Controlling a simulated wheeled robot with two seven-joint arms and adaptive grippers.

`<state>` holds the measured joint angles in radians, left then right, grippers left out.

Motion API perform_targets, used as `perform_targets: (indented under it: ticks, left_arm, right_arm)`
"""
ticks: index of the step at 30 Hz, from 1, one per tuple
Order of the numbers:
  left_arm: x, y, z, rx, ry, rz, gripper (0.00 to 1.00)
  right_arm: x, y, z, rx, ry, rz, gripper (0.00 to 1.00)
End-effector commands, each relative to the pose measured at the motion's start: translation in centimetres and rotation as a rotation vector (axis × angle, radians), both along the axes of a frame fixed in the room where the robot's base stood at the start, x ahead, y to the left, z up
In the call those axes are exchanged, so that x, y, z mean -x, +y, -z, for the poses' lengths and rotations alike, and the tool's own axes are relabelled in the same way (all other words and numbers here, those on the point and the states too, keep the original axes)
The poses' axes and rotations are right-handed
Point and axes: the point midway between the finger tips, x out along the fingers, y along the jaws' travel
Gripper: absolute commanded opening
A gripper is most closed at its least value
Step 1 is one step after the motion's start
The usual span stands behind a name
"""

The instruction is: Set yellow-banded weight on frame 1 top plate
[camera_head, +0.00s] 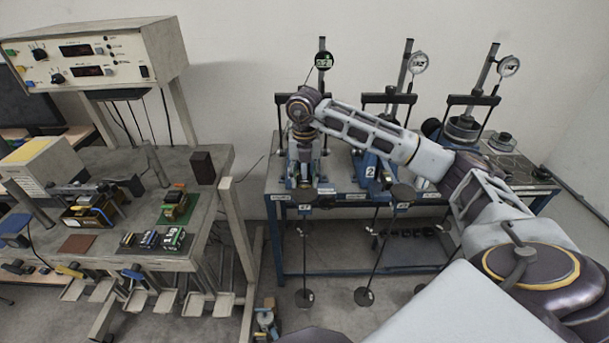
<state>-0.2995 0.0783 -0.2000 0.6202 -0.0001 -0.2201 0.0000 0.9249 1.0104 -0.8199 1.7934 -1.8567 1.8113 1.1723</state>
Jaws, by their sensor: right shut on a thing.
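Frame 1 (322,172) is the leftmost blue lever frame on the blue-legged bench, with a black crossbar, an upright post and a round dial. My right arm reaches in from the right across frames 2 and 3. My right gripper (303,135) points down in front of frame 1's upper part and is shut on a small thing. Wrist and fingers mostly hide that thing; it is taken as the yellow-banded weight, though its band is not clear. The top plate is hidden behind the gripper, so I cannot tell whether they touch. My left gripper is not in view.
Frame 2 (370,172) stands to the right, partly behind my forearm. Dark round weights (502,138) lie at the bench's right end. Hanging rods with discs (304,298) are below its front edge. A cluttered workbench (215,215) with an instrument box (95,55) is at left.

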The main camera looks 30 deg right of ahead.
Motion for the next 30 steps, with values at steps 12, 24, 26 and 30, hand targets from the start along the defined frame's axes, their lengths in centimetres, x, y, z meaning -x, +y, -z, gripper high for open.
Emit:
perform_targets:
  ticks: [12, 24, 26, 30]
  left_arm:
    - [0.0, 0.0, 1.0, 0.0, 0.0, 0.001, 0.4]
    - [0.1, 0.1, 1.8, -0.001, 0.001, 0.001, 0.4]
    - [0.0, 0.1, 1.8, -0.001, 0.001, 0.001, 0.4]
    - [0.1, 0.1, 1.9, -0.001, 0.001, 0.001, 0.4]
  right_arm:
    - [0.0, 0.0, 1.6, 0.0, 0.0, 0.0, 0.2]
    - [0.0, 0.0, 2.9, 0.0, 0.0, 0.0, 0.2]
    - [0.0, 0.0, 3.0, 0.0, 0.0, 0.0, 0.2]
    - [0.0, 0.0, 3.2, 0.0, 0.0, 0.0, 0.2]
